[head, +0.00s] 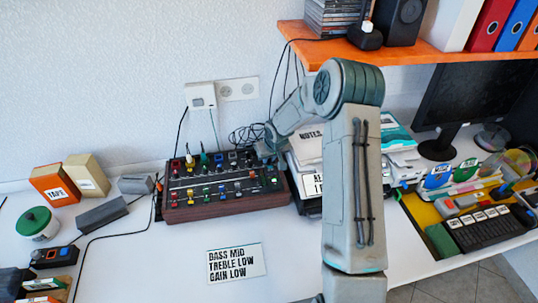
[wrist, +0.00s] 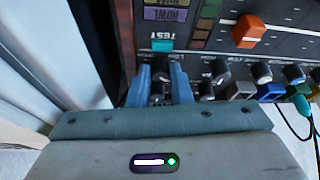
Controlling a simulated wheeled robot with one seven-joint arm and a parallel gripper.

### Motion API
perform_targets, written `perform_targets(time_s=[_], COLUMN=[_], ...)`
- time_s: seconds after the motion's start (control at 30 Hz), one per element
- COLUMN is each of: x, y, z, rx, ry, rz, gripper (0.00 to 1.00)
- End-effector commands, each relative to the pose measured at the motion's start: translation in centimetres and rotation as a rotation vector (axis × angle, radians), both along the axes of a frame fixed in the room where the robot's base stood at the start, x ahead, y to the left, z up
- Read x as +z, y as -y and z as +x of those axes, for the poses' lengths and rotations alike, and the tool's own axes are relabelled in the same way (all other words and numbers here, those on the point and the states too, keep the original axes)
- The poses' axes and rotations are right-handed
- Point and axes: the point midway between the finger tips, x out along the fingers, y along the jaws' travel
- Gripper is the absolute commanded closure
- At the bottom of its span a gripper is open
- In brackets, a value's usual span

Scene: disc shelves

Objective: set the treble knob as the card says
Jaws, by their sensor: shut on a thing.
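The white card (head: 236,263) lies on the desk in front of the mixer and reads "BASS MID, TREBLE LOW, GAIN LOW". The dark mixer (head: 228,205) with wooden sides has several coloured knobs and sliders. My gripper is at the mixer's back right corner in the head view, largely hidden by my arm. In the wrist view my gripper (wrist: 162,84) has its blue fingers shut around a small dark knob (wrist: 158,88), just beside a teal button labelled "TEST" (wrist: 162,45). The knob's own label and pointer are not readable.
Papers and boxes (head: 307,150) stand right of the mixer. A grey box (head: 103,214) and an orange "TAPE" box (head: 53,183) are at left. The desk around the card is clear.

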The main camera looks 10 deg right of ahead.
Motion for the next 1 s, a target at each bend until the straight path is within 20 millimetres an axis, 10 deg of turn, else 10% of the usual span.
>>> perform_targets(time_s=[0.8, 0.83, 1.0], x=[0.03, 0.03, 0.02], y=[0.14, 0.14, 0.14], z=[0.04, 0.04, 0.04], rx=[0.141, 0.141, 0.14], ry=[0.0, 0.0, 0.0], rz=[-0.001, -0.001, -0.001], gripper=[1.0, 0.76, 0.72])
